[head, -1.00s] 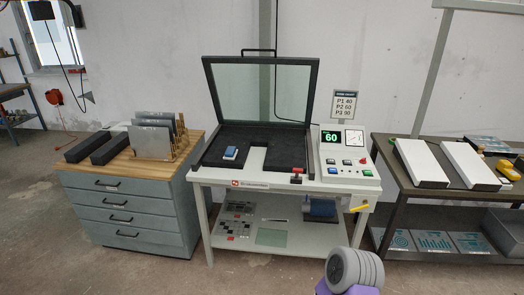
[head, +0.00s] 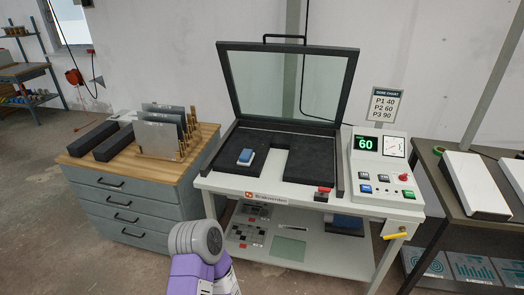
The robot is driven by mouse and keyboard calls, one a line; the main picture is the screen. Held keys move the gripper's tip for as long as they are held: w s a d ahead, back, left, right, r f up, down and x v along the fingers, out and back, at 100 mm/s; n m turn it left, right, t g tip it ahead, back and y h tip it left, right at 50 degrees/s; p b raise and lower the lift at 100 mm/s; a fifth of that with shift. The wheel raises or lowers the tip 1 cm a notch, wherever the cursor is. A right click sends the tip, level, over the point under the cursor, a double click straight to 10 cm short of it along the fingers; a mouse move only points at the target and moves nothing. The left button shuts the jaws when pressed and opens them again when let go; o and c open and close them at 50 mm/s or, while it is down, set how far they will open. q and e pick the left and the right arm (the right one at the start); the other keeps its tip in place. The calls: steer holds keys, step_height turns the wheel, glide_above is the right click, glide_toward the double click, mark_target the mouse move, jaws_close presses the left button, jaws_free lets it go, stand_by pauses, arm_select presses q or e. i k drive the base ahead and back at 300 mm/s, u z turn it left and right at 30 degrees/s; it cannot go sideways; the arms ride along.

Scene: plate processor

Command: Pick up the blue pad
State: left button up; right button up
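The blue pad (head: 247,155) is a small blue block with a pale lower edge. It lies on the left part of the black bed (head: 315,160) of the plate processor, whose glass lid (head: 290,85) stands open behind it. Neither of my grippers shows fingers in the head view. A purple and grey part of my arm (head: 197,250) is at the bottom, in front of the processor and well apart from the pad.
A control panel (head: 380,165) with a display reading 60 stands right of the bed. A grey drawer cabinet (head: 130,205) with upright metal plates (head: 160,137) is at left. A dark table (head: 445,215) with white slabs (head: 475,183) is at right. A small red-topped part (head: 322,193) sits at the processor's front edge.

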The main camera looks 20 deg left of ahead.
mark_target(247, 156)
steer(key=u, duration=0.5)
steer(key=i, duration=0.8)
steer(key=u, duration=0.8)
